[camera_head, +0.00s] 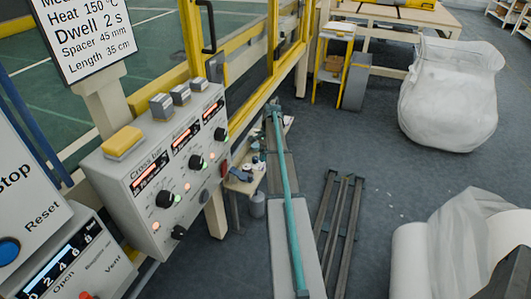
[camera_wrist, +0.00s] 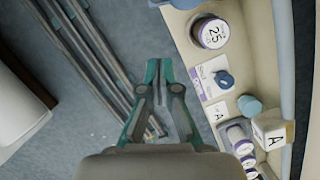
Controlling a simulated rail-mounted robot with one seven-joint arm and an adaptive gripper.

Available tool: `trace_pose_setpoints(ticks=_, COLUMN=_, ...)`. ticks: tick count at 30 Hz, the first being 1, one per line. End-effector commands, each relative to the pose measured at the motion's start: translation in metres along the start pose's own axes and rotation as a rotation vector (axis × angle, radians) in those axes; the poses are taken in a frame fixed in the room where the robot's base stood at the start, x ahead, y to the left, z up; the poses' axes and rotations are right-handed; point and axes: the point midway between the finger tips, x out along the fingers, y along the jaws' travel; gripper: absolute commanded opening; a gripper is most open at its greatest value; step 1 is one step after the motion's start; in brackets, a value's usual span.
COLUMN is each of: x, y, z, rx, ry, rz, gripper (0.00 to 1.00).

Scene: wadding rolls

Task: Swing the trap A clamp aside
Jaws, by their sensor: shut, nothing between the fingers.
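My gripper (camera_wrist: 158,66) shows in the wrist view with its teal fingers closed together and nothing between them. It is over the floor, left of a cream bench (camera_wrist: 262,62) and apart from it. On the bench are a purple-and-white round pot marked 25 (camera_wrist: 210,33), a blue round knob (camera_wrist: 223,79) beside printed labels, and a small teal cylinder (camera_wrist: 249,105). A pale block marked A (camera_wrist: 270,134) stands at the bench's lower right, next to several purple-and-white pieces (camera_wrist: 240,143). I cannot tell which part is the trap A clamp.
In the head view, a control panel (camera_head: 137,193) with knobs stands at left. The small bench (camera_head: 243,182) is beyond it. Dark rails (camera_head: 339,225) lie on the floor.

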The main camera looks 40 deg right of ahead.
Motion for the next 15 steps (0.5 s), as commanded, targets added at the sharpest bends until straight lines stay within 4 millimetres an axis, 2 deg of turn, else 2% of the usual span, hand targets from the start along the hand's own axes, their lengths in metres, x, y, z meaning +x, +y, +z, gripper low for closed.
trace_pose_setpoints(ticks=3, x=0.025, y=0.001, z=0.001, rx=0.0, ry=-0.002, rz=0.002, gripper=0.0)
trace_pose_setpoints(ticks=8, x=0.055, y=0.001, z=0.0, rx=0.0, ry=-0.001, rz=0.001, gripper=0.0)
trace_pose_setpoints(ticks=10, x=0.054, y=0.002, z=0.014, rx=-0.001, ry=0.0, rz=0.0, gripper=0.0)
trace_pose_setpoints(ticks=15, x=0.059, y=0.001, z=0.032, rx=-0.001, ry=0.0, rz=0.0, gripper=0.0)
